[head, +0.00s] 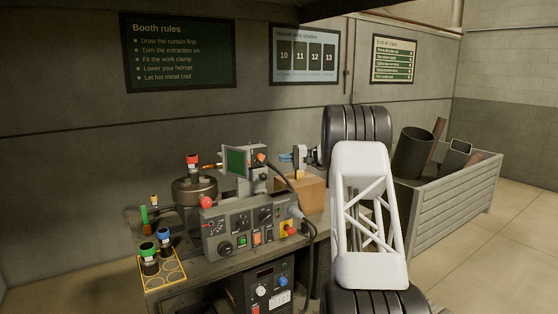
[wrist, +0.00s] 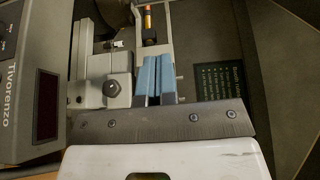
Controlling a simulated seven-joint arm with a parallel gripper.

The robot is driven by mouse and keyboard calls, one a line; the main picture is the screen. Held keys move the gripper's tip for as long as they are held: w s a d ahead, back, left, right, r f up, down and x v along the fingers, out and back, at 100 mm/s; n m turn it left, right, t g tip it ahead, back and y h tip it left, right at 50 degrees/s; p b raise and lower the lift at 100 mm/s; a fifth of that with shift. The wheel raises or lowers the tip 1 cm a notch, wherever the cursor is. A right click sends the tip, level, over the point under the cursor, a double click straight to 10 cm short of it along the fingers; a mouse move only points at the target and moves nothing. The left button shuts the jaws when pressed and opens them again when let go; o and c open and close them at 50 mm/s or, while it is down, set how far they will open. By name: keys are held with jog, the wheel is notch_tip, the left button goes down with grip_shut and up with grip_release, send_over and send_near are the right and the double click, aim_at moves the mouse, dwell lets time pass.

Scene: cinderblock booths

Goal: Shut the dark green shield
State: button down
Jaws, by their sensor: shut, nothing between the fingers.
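A dark green panel in a pale grey frame (head: 237,162), which looks like the shield, stands upright above the grey control unit on the bench. Its hinge and how far it is open cannot be made out. My gripper (head: 286,158) is to the right of the panel at about the same height, apart from it, with its blue fingers pointing left. In the wrist view the blue fingers of my gripper (wrist: 153,58) are together and hold nothing. A grey metal bracket with a dark knob (wrist: 112,88) shows just left of the fingers. The green panel is not clearly seen there.
The control unit (head: 245,228) has a red ball knob (head: 206,202) at its left. Small bottles (head: 149,260) stand front left. A grey bin (head: 450,205) is at right. A grey housing (wrist: 28,90) fills the wrist view's left.

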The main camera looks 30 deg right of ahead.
send_near(239, 161)
jog(key=w+d, duration=0.1)
jog(key=w, duration=0.3)
jog(key=shift+s+a+f, duration=0.2)
jog(key=shift+s+a, duration=0.05)
jog(key=shift+a, duration=0.5)
jog(key=shift+s+a+f, duration=0.2)
jog(key=shift+a, duration=0.5)
